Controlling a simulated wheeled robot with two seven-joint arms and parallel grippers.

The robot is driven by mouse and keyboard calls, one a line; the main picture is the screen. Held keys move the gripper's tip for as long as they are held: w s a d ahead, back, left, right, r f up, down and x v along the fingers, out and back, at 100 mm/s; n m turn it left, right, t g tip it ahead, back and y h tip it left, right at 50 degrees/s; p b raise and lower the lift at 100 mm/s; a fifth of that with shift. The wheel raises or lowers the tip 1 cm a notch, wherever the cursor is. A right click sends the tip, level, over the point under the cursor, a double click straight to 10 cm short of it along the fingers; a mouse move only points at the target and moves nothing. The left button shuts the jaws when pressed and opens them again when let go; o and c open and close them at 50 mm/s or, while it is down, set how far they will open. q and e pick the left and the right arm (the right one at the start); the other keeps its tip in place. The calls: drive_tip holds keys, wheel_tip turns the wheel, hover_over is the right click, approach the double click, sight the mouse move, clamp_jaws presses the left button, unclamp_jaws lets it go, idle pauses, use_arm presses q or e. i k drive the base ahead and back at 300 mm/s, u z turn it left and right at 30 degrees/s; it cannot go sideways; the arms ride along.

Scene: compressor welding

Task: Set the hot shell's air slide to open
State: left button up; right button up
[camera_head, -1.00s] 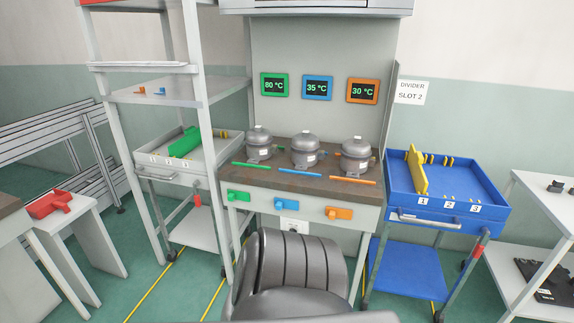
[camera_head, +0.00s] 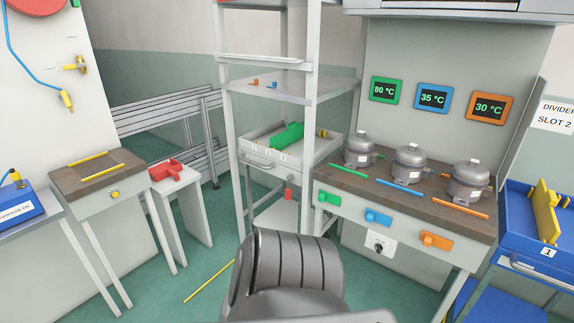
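Three grey compressor shells stand on the brown bench top. The left shell (camera_head: 359,149) is behind a green strip and below the green display (camera_head: 387,90), which reads 80 °C, the highest. The middle shell (camera_head: 409,163) is below the blue display (camera_head: 433,97), reading 35 °C. The right shell (camera_head: 468,181) is below the orange display (camera_head: 489,107), reading 30 °C. On the bench front are a green slide (camera_head: 327,198), a blue slide (camera_head: 377,217) and an orange slide (camera_head: 435,240). I cannot tell their settings. Neither gripper shows.
A grey shelf rack (camera_head: 314,60) holds a tray with a green divider. A blue cart (camera_head: 540,262) with a yellow divider stands right. A small table (camera_head: 60,181) and a red part (camera_head: 165,169) on a white stand are left.

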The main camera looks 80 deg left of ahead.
sight(323, 196)
drive_tip(key=u, duration=1.6)
